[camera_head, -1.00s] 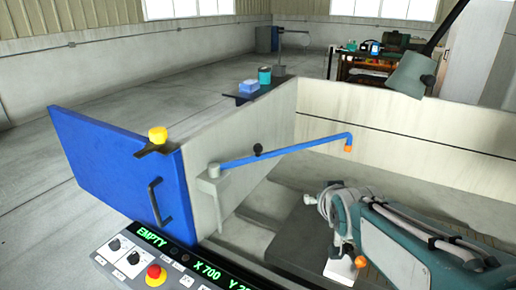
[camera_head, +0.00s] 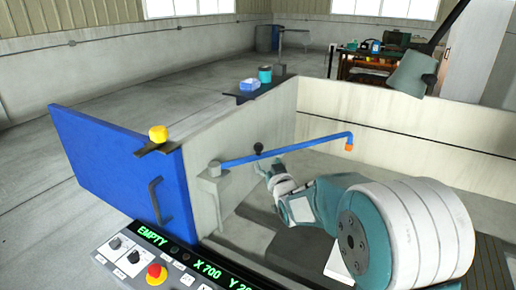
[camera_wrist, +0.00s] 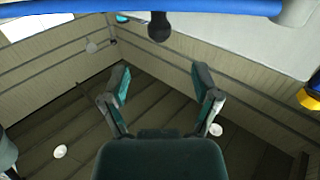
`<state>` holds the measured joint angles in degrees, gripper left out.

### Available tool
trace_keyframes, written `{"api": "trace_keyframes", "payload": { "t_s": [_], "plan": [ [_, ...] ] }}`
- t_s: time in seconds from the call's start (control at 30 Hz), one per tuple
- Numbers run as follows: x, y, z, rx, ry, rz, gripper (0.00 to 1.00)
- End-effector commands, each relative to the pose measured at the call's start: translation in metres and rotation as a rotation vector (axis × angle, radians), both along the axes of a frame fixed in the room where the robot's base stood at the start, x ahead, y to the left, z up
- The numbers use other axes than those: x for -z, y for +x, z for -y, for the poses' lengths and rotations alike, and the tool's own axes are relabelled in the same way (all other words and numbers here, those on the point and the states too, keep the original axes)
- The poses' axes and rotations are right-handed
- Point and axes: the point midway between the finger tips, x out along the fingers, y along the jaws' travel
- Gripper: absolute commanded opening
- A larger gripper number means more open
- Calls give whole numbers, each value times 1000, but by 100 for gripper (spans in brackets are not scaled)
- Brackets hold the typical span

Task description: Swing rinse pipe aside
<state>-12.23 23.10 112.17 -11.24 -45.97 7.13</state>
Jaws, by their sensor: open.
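The blue rinse pipe (camera_head: 305,146) reaches from a grey pivot bracket (camera_head: 214,184) on the tank wall out over the tank. Its free end bends down to an orange nozzle (camera_head: 349,147). A black ball knob (camera_head: 258,147) sits on the pipe. In the wrist view the pipe (camera_wrist: 150,7) crosses the top, with the knob (camera_wrist: 159,28) below it. My gripper (camera_head: 264,167) is just below the knob in the head view. In the wrist view my gripper (camera_wrist: 160,76) has its fingers spread and empty, with the knob beyond the fingertips and apart from them.
The pale tank walls (camera_head: 400,120) enclose the space around my arm. A blue door panel (camera_head: 115,160) with a handle stands at left, above a control panel (camera_head: 150,262) reading EMPTY. A lamp head (camera_head: 412,73) hangs at upper right. A small shelf (camera_head: 246,97) holds a blue box and cup.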

Motion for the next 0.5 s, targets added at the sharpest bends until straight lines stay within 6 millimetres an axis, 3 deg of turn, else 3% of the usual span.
{"api": "trace_keyframes", "payload": {
  "t_s": [0.5],
  "plan": [
    [1, 75, -28, 0, -1, -2, 79]
  ]
}}
